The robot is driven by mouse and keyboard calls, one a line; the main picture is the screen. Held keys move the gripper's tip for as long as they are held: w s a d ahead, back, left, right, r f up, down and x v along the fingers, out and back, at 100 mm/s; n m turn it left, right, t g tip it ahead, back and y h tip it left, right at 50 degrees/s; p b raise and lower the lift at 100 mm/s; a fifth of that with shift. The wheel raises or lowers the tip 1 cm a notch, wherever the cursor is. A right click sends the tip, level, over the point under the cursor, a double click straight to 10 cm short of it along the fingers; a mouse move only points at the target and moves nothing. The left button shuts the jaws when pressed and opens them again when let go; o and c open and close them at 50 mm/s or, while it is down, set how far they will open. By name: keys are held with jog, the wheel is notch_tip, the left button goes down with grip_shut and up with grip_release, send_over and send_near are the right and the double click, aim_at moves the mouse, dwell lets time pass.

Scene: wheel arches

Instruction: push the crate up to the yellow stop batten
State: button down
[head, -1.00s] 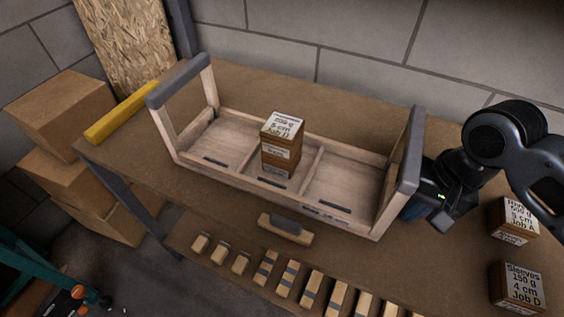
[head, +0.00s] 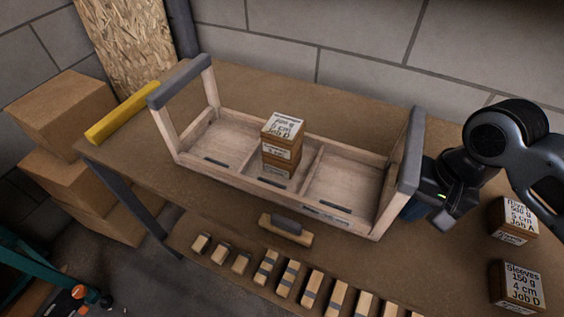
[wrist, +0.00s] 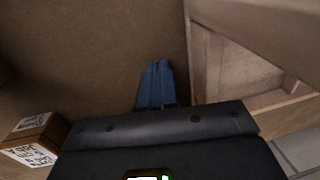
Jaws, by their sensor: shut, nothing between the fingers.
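The crate (head: 232,177) is a long open wooden tray with grey-topped end handles and three compartments. It stands on the brown bench; part of it shows at the right of the wrist view (wrist: 212,60). A short stack of small labelled boxes (head: 282,140) stands in its middle compartment. The yellow stop batten (head: 122,112) lies along the bench's left end, with a strip of bare bench between it and the crate. My gripper (head: 412,211) is shut and empty, low beside the crate's right end. Its blue fingers (wrist: 157,84) show close to the crate; I cannot tell whether they touch.
Two labelled boxes (head: 515,220) (head: 517,287) sit on the bench at the right. A block with a grey grip (head: 286,229) and a row of wooden pieces (head: 290,277) lie in front of the crate. Cardboard boxes (head: 60,110) are stacked beyond the left end. A block wall stands behind.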

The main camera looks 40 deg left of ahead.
aim_at(295, 174)
jog(key=shift+a, duration=0.1)
jog(key=shift+s+a+p, duration=0.55)
jog(key=shift+a+p, duration=0.1)
jog(key=shift+a, duration=1.2)
jog(key=shift+s+a+p, duration=0.6)
jog(key=shift+a, duration=1.3)
jog(key=shift+s+a+p, duration=0.55)
jog(key=shift+a+p, duration=0.1)
jog(key=shift+a, duration=1.2)
jog(key=shift+s+a+p, duration=0.15)
jog(key=shift+s+a, duration=0.3)
jog(key=shift+a, duration=1.25)
jog(key=shift+s+a+p, duration=0.15)
jog(key=shift+s+a, duration=0.35)
jog(key=shift+a, duration=1.2)
jog(key=shift+s+a+p, duration=0.15)
jog(key=shift+s+a, duration=0.3)
jog(key=shift+a, duration=1.25)
jog(key=d+r+p, duration=0.1)
jog(key=p, duration=0.1)
jog(key=w+d+r+p, duration=0.1)
jog(key=d+p, duration=0.1)
jog(key=shift+d+r, duration=0.1)
jog(key=shift+r, duration=0.15)
jog(key=shift+w+d+r+p, duration=0.2)
jog(key=shift+d+r+p, duration=0.15)
jog(key=shift+d+p, duration=0.4)
jog(key=shift+d, duration=0.1)
